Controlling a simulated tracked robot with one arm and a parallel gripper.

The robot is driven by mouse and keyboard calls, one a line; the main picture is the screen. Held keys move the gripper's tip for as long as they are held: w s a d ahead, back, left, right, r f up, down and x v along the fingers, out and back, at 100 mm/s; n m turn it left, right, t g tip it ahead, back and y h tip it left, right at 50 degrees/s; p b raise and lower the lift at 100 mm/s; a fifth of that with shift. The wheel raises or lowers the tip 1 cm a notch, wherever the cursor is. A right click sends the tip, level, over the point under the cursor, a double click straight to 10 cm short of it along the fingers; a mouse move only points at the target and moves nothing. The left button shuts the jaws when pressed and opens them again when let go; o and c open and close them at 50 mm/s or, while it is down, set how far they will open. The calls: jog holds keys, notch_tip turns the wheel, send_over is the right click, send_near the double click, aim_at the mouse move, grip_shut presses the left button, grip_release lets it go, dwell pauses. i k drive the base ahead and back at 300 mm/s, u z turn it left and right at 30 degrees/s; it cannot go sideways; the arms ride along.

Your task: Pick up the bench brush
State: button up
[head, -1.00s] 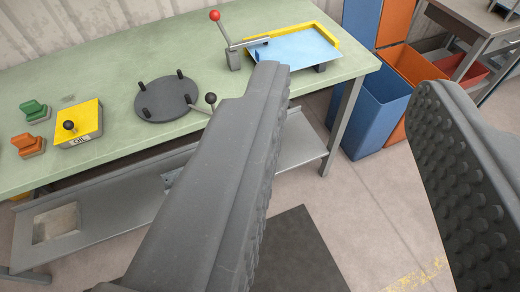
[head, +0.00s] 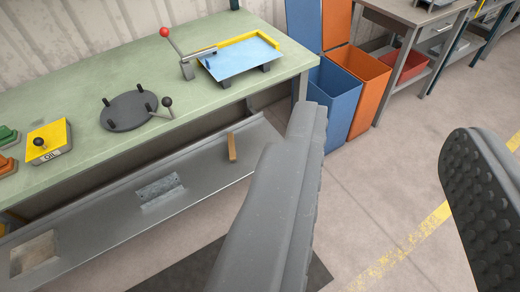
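My gripper (head: 385,130) is open and empty, its two dark fingers wide apart in the foreground over the floor. A small brown wooden piece (head: 232,147) stands out on the lower shelf of the green bench, left of my left finger. It may be the handle of the bench brush; no bristles show, so I cannot tell for sure. My gripper is apart from it. The left finger hides part of the shelf's right end.
The green bench (head: 75,108) holds a red-knobbed lever tool with a blue plate (head: 238,60), a round dark plate (head: 128,111) and a yellow OIL box (head: 48,140). A grey metal piece (head: 160,190) is on the shelf (head: 110,222). Blue (head: 335,95) and orange bins (head: 368,85) stand right.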

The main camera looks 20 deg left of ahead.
aim_at(231, 141)
jog(key=z, duration=0.65)
jog(key=i, duration=0.8)
jog(key=u, duration=1.6)
